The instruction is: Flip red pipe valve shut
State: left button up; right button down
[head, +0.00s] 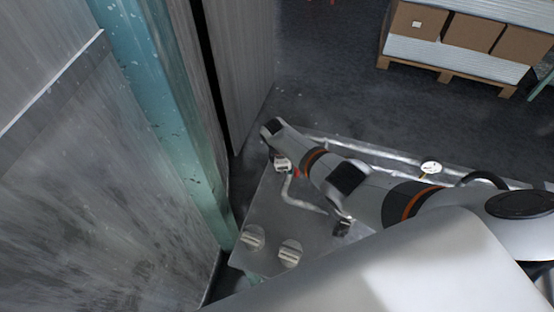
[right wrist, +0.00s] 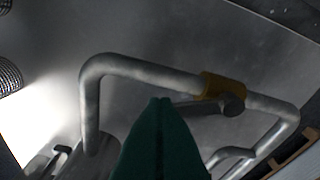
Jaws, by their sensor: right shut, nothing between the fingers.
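A small red patch (head: 297,173), possibly part of the red valve, shows beside my right arm in the head view. Most of whatever it belongs to is hidden by the arm. In the right wrist view my right gripper (right wrist: 160,101) is shut and empty, its dark green fingers together. A bent grey pipe (right wrist: 137,68) runs behind the fingertips. It carries a yellow-brown collar (right wrist: 222,86) with a grey lever (right wrist: 204,107) beside it. The fingertips appear close to the lever; contact cannot be told. No red shows in this view. My left gripper is not in view.
A grey metal panel (head: 262,215) bears pipes and round ribbed fittings (head: 290,252). A white round gauge (head: 431,167) stands to the right. A tall wall with a teal post (head: 160,100) closes off the left. Boxes on a pallet (head: 455,72) stand far back.

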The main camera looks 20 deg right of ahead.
jog(key=d+n+p, duration=0.1)
jog(key=n, duration=0.1)
jog(key=s+d+n+p, duration=0.1)
jog(key=shift+s+d+r+n+t, duration=0.1)
jog(key=shift+s+n+t, duration=0.05)
jog(key=shift+n+t, duration=0.25)
jog(key=d+n, duration=0.1)
jog(key=n, duration=0.1)
jog(key=d+n+t, duration=0.1)
jog(key=d+n, duration=0.1)
jog(key=n, duration=0.1)
jog(key=d+n+p, duration=0.1)
jog(key=d+n, duration=0.1)
jog(key=shift+w+d+n+t, duration=0.2)
jog(key=shift+d+n+t, duration=0.05)
jog(key=shift+n+t, duration=0.15)
jog(key=s+a+r+p, duration=0.3)
jog(key=s+a+r, duration=0.1)
jog(key=r, duration=0.5)
jog(key=shift+a+r, duration=0.25)
jog(key=shift+a, duration=0.3)
